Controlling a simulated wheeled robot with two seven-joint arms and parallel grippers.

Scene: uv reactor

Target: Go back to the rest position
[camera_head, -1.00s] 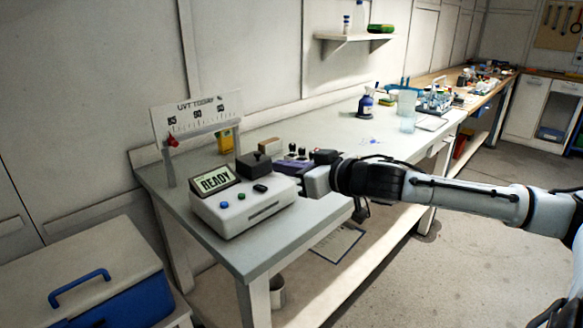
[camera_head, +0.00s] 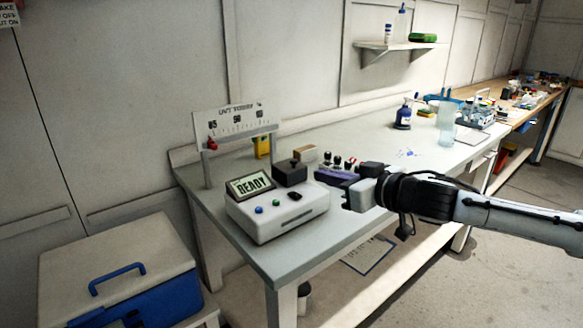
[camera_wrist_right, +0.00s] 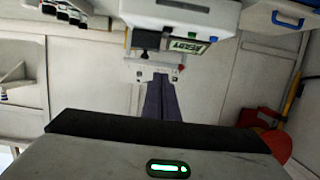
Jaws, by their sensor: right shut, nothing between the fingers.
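My right gripper (camera_head: 350,203) is shut and empty. In the head view it is beside the right end of the white reader box (camera_head: 278,218), with a small gap showing between them in the picture. In the right wrist view its dark fingers (camera_wrist_right: 162,100) are together, and the box (camera_wrist_right: 180,14) appears upside down beyond them. The box's display (camera_head: 251,186) reads READY. My right arm reaches in from the right edge. My left gripper is not in view.
The grey bench (camera_head: 330,250) carries a black block (camera_head: 290,173), a purple rack (camera_head: 336,177), a gauge board (camera_head: 236,124) with a red marker, and a spray bottle (camera_head: 403,117). A blue-and-white cooler (camera_head: 120,260) stands at the lower left. The floor at right is open.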

